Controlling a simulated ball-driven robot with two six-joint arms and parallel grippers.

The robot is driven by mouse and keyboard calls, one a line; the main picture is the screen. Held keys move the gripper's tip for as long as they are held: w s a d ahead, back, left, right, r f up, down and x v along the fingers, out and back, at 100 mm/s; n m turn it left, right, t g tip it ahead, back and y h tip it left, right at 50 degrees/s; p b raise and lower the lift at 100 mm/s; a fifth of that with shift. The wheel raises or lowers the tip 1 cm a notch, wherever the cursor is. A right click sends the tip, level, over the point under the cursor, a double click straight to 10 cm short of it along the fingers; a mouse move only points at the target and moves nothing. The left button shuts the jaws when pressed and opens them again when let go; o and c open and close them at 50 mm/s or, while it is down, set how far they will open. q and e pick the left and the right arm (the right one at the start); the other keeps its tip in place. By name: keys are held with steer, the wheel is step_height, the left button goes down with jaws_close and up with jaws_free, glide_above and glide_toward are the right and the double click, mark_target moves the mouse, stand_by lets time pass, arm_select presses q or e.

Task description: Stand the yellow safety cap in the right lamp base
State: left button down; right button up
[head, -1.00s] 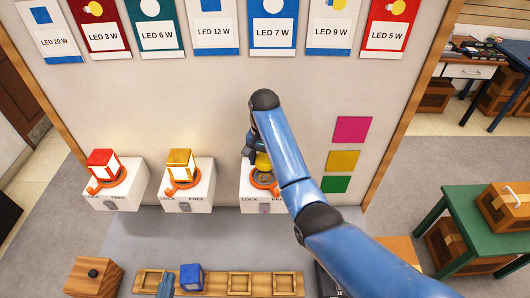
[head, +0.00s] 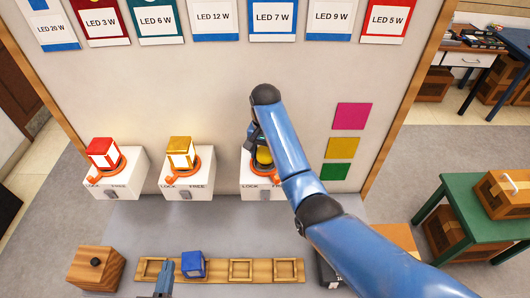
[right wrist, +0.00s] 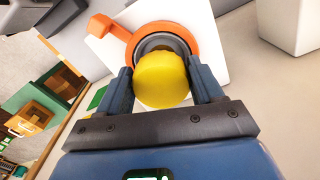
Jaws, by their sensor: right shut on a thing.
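The yellow safety cap (head: 264,156) is between the fingers of my right gripper (head: 257,148), at the right lamp base (head: 252,188), a white box with an orange ring. In the right wrist view the cap (right wrist: 162,80) is gripped from both sides by the fingers (right wrist: 160,86). It covers part of the dark round socket (right wrist: 163,42) inside the orange ring. I cannot tell how deep it sits. My arm hides the base's right part. My left gripper (head: 163,278) is at the bottom edge, beside a blue cube; its jaws are unclear.
The left base holds a lit red lamp (head: 103,153), the middle base a lit gold lamp (head: 181,153). A wooden tray (head: 220,270) holds the blue cube (head: 193,265). A wooden box with a black knob (head: 95,263) is at lower left. The grey surface between bases and tray is clear.

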steer(key=shift+s+a, duration=0.1)
steer(key=shift+a, duration=0.15)
steer(key=shift+d+p, duration=0.1)
steer(key=shift+p, duration=0.2)
stand_by(0.4)
steer(key=shift+f, duration=0.2)
stand_by(0.8)
steer(key=shift+f+b, duration=0.3)
steer(key=shift+f, duration=0.5)
stand_by(0.5)
steer(key=o, duration=1.1)
